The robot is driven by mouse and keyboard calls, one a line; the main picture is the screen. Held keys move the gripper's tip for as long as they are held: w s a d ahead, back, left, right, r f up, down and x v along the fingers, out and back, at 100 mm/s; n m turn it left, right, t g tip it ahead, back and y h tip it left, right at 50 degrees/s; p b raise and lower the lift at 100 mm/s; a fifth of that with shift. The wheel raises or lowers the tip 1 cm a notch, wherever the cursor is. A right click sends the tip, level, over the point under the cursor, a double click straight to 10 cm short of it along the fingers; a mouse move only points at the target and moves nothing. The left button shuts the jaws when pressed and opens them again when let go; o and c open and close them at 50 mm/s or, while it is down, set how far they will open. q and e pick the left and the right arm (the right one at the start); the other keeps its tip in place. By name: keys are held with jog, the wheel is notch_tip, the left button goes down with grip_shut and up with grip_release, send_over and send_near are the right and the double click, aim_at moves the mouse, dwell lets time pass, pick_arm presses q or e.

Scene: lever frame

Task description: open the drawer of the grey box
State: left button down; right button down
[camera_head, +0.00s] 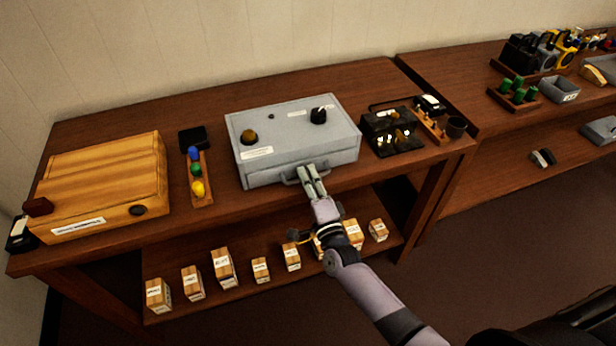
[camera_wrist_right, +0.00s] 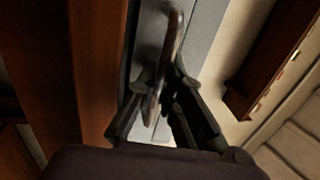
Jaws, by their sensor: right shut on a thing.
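The grey box (camera_head: 285,128) stands on the wooden table in the head view, with a dark yellow knob and a black knob on its top. Its drawer front faces me and looks flush with the box. A handle (camera_head: 289,182) sticks out low on that front. My right gripper (camera_head: 311,178) is at the right part of the handle and hides some of it. In the right wrist view, my right gripper (camera_wrist_right: 158,98) is shut on the handle bar (camera_wrist_right: 172,42), which runs between its fingers. My left gripper is not in view.
A black case (camera_head: 392,130) stands close to the right of the grey box. Several small wooden blocks (camera_head: 223,268) stand on the lower shelf below my right arm.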

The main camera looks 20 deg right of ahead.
jog(key=shift+s, duration=0.15)
jog(key=s+p, duration=0.2)
jog(key=s, duration=0.7)
jog(key=shift+s+d, duration=0.2)
jog(key=shift+s, duration=0.15)
jog(key=c, duration=2)
grip_release()
jog(key=shift+o, duration=0.2)
